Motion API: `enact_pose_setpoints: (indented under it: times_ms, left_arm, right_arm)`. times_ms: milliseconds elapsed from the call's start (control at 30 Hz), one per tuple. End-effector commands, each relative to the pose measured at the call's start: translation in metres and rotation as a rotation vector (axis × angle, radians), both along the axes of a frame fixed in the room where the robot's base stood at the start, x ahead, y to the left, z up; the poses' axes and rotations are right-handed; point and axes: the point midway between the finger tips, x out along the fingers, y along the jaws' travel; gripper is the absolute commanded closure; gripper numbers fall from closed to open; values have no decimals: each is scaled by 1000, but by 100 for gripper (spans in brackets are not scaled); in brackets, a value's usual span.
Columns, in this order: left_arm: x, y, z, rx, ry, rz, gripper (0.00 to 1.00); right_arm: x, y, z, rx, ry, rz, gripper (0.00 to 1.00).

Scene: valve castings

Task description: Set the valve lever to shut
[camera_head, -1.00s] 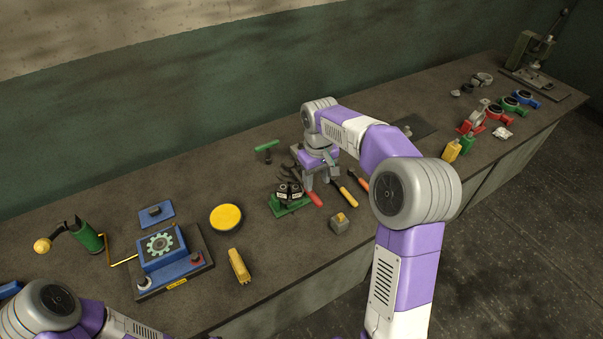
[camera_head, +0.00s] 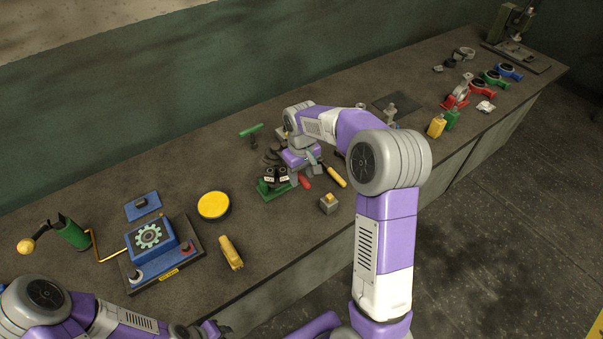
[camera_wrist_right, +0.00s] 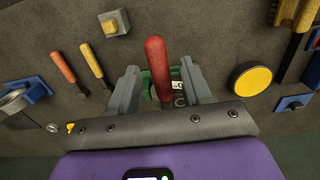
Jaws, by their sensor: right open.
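The valve has a green base (camera_head: 266,193) with dark, white-labelled parts on top, and stands mid-bench in the head view. Its red lever handle (camera_head: 305,182) points to the right there, partly covered by my right gripper (camera_head: 297,176). In the right wrist view the red lever (camera_wrist_right: 157,68) lies between the two fingers of my right gripper (camera_wrist_right: 158,88). The fingers are open, with a gap on each side of the lever. The green base (camera_wrist_right: 147,86) is mostly hidden behind the lever and fingers. My left gripper (camera_head: 212,329) is at the bottom edge of the head view, its fingers unclear.
A yellow-handled tool (camera_head: 335,175) and a small grey block with a yellow top (camera_head: 328,203) lie right of the valve. A yellow disc (camera_head: 213,205), a yellow brush (camera_head: 230,252) and a blue gear box (camera_head: 150,242) are to its left. Bare bench lies in front.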

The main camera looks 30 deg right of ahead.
Motion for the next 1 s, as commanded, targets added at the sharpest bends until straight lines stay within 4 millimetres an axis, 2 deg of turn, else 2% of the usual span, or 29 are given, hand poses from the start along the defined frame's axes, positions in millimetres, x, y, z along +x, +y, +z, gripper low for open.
enact_pose_setpoints:
  times_ms: [33, 67, 333, 767, 1000]
  left_arm:
    - [0, 0, 0, 0, 0, 0, 57]
    - [0, 0, 0, 0, 0, 0, 57]
    - [0, 0, 0, 0, 0, 0, 57]
    - [0, 0, 0, 0, 0, 0, 57]
    - [0, 0, 2, 0, 0, 0, 57]
  right_arm:
    - [0, 0, 0, 0, 0, 0, 54]
    - [0, 0, 0, 0, 0, 0, 59]
    - [0, 0, 0, 0, 0, 0, 100]
    - [1, 5, 1, 0, 0, -12, 100]
    - [6, 29, 1, 0, 1, -94, 100]
